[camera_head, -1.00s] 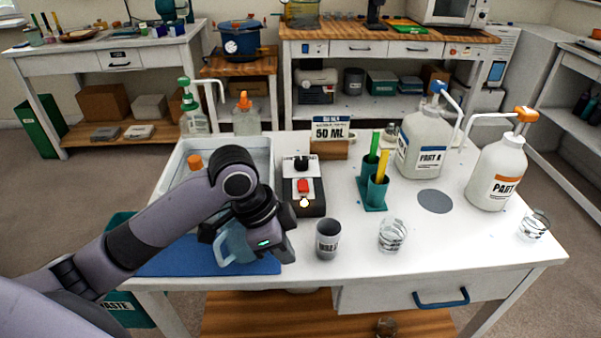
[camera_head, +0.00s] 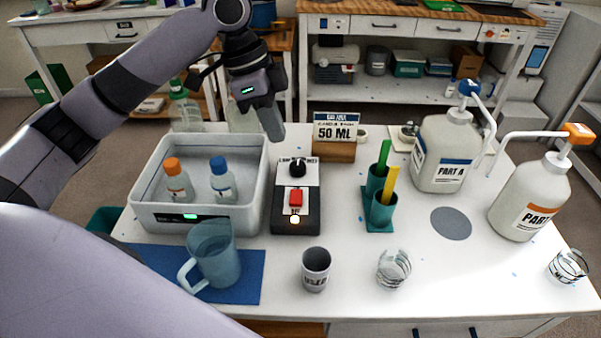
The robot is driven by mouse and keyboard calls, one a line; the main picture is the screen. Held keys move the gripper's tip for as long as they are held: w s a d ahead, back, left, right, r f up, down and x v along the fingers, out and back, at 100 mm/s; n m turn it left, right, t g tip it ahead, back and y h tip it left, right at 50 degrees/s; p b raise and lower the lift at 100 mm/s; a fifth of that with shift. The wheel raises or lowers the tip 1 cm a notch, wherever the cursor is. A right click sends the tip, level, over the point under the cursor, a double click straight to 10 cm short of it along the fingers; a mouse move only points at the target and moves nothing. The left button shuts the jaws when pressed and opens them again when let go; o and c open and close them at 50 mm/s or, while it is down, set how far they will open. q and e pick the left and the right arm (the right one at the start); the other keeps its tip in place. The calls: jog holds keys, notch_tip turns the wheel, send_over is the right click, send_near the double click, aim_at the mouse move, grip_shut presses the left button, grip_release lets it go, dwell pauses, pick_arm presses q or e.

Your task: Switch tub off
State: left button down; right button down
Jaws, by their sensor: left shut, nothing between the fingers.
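The white tub (camera_head: 150,215) stands at the left of the table with a green-lit strip on its front. An orange-capped bottle (camera_head: 177,183) and a blue-capped bottle (camera_head: 222,182) stand in it. A black control box (camera_head: 283,218) stands just right of the tub, with a black knob (camera_head: 298,167), a red switch (camera_head: 295,199) and a lit yellowish lamp (camera_head: 294,220). My left gripper (camera_head: 272,124) is shut and empty, raised above the tub's back right corner, left of and behind the knob. My right gripper is not in view.
A clear blue jug (camera_head: 215,262) stands on a blue mat (camera_head: 250,285) before the tub. A grey cup (camera_head: 316,268) and a glass (camera_head: 393,268) stand in front. A 50 ML sign (camera_head: 336,130) stands behind the box; teal holders (camera_head: 380,212) and pump bottles stand right.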

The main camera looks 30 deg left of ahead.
pick_arm(q)
jog(key=shift+s+r, duration=0.1)
dwell(0.3)
send_over(298, 199)
jog(key=a, duration=0.1)
jog(key=f, duration=1.2)
jog(key=shift+s+a+f, duration=0.1)
jog(key=shift+s+f, duration=0.1)
jog(key=shift+f, duration=0.6)
